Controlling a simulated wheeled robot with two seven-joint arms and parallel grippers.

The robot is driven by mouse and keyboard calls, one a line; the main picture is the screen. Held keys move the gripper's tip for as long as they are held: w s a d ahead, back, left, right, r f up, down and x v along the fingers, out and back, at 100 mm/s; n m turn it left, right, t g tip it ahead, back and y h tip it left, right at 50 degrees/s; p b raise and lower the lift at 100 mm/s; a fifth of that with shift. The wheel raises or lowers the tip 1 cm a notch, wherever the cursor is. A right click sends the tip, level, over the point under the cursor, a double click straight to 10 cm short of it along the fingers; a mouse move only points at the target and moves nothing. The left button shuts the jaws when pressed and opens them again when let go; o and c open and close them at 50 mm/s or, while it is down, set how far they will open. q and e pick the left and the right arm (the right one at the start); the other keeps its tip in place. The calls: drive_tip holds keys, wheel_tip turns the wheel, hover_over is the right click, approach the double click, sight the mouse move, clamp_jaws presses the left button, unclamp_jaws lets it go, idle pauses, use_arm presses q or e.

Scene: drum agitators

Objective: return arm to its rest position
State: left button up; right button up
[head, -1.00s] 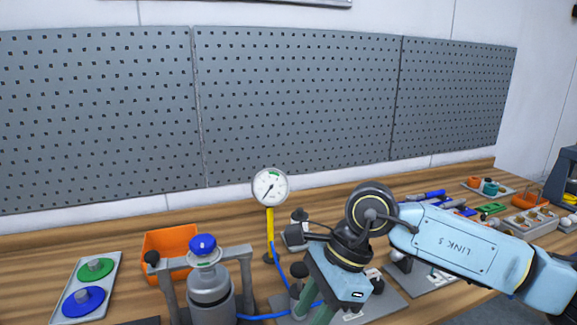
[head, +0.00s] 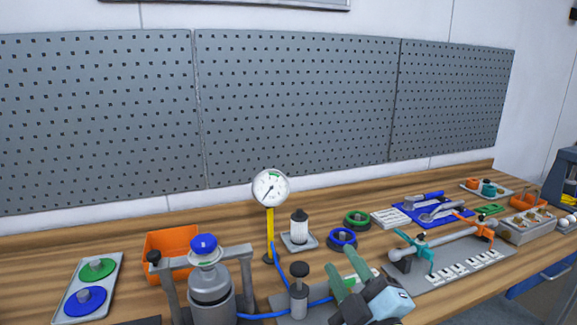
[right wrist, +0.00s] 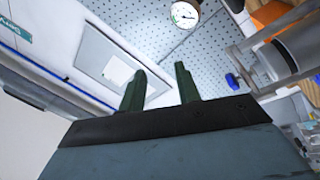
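My right gripper (head: 352,276) shows at the bottom of the head view, low in front of the bench, with its two green fingers spread apart. In the right wrist view the gripper (right wrist: 160,88) has a clear gap between its fingers, with nothing held between them. My left gripper is in neither view. A grey vessel (head: 210,290) with a blue-topped cap (head: 203,245) stands in a grey frame on the bench, to the left of my right gripper.
A pressure gauge (head: 270,188) stands on a yellow post. An orange bin (head: 170,243) and a tray (head: 62,300) with green and blue discs are at left. A black-knobbed valve (head: 299,290) is close to my right gripper. Tools and fixtures fill the bench's right side.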

drive_tip(key=s+d+f+m+g+h, duration=0.2)
drive_tip(key=d+f+m+h, duration=0.1)
drive_tip(key=f, duration=0.3)
drive_tip(key=s+d+f+m+g+h, duration=0.2)
drive_tip(key=d+f+m+g, duration=0.15)
drive_tip(key=f, duration=0.25)
drive_tip(key=s+d+f+m+g+h, duration=0.1)
drive_tip(key=s+d+f+m+g, duration=0.3)
drive_tip(key=s+f, duration=0.5)
drive_tip(key=s+d+f+m+g, duration=0.2)
drive_tip(key=s+f+g, duration=0.5)
drive_tip(key=s, duration=0.5)
wheel_tip(320, 180, down, 23)
drive_tip(key=s, duration=0.1)
drive_tip(key=s+d+f+g, duration=0.2)
drive_tip(key=s+d+f, duration=0.1)
drive_tip(key=s+f, duration=1.2)
drive_tip(key=shift+s+d+f, duration=0.15)
drive_tip(key=shift+s+f, duration=0.05)
drive_tip(key=shift+s, duration=0.7)
drive_tip(key=shift+n, duration=0.25)
